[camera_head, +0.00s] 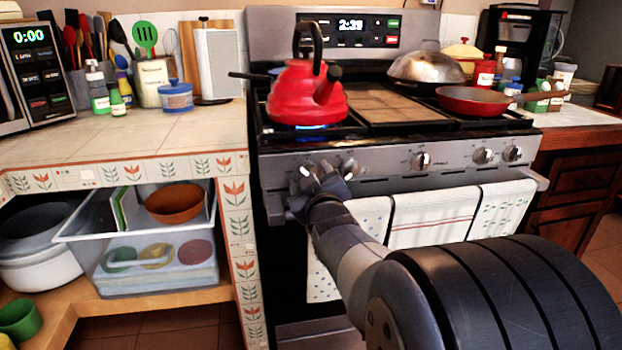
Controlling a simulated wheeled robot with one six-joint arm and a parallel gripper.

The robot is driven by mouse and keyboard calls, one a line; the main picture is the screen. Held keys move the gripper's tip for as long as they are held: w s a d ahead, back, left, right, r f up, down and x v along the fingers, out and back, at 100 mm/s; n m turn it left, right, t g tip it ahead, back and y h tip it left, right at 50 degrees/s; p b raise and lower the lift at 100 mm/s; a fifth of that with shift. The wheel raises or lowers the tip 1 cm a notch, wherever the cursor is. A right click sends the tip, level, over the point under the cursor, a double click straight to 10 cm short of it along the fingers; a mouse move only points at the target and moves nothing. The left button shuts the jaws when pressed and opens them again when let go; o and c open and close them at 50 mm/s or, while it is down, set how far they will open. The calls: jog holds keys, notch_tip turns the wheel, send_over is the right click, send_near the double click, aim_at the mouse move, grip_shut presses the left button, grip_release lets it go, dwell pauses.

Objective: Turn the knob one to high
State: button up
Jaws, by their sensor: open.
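The stove (385,148) has a row of knobs on its grey front panel. The leftmost knob (307,171) is partly hidden by my gripper, so its setting cannot be read. A second knob (349,168) is just to its right. My gripper (322,174) is open at the left end of the panel, close in front of these two knobs. I cannot tell whether a finger touches the leftmost knob. A red kettle (303,93) stands on the left front burner, with a blue glow beneath it.
More knobs, including one right of centre (420,161), line the panel. Towels (433,217) hang from the oven handle below my gripper. A red pan (471,101) sits on the right burner. The tiled counter (150,140) adjoins the stove's left side, with open shelves below.

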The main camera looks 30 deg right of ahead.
jog(key=p+v, duration=0.2)
jog(key=v, duration=0.8)
jog(key=shift+s, duration=0.35)
jog(key=shift+w, duration=0.15)
jog(key=b+x, duration=0.2)
jog(key=x, duration=0.7)
jog(key=shift+w, duration=0.3)
jog(key=shift+w+d, duration=0.2)
jog(key=shift+w, duration=0.3)
jog(key=shift+s, duration=0.15)
